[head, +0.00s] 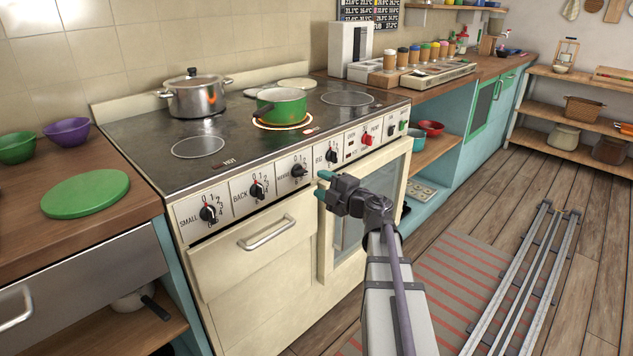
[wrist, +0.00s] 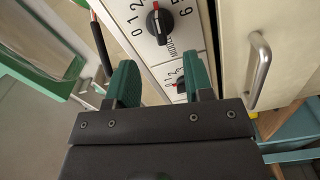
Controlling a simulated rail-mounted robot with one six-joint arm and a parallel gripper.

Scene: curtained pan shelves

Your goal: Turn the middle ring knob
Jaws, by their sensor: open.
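The middle ring knob (head: 298,170) is black, on the cream front panel of the stove, third from the left beside the label MIDDLE. My gripper (head: 322,184) is in front of the panel, below and a little right of that knob in the head view. Its teal fingers are open and empty in the wrist view (wrist: 158,75). The fingers look apart from the knob. Another knob (wrist: 181,88) shows partly between the fingers, its lower part hidden.
The small knob (head: 209,213), back knob (head: 257,190) and big knob (head: 331,156) are on the same panel. A drawer handle (head: 266,233) sticks out below. A green pot (head: 282,103) stands on a glowing ring; a steel pot (head: 196,97) stands behind left.

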